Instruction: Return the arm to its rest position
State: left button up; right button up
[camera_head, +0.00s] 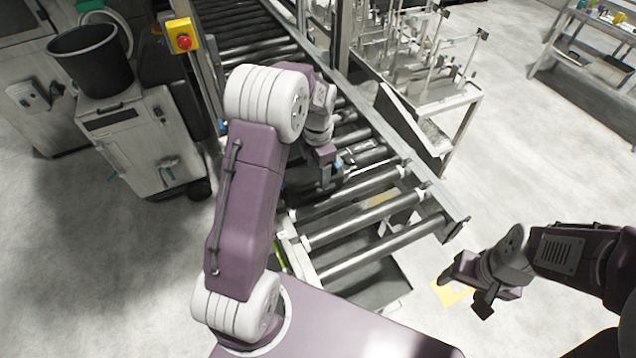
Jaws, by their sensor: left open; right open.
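My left arm comes up from the lower left and reaches over the roller conveyor (345,234). My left gripper (328,180) is low over the rollers; its fingertips are partly hidden by the arm and by dark parts around it. I see nothing clearly held in it. My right arm comes in from the right edge. My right gripper (462,287) is open and empty over the floor, right of the conveyor's near end.
A grey cabinet (140,140) with a black bucket (90,62) on it stands left. A yellow box with a red button (182,36) stands by the conveyor. A metal rack (430,90) stands behind its right side. A shelf (590,60) is far right. Floor between is clear.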

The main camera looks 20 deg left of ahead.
pick_arm(q)
notch_tip(320, 180, up, 2)
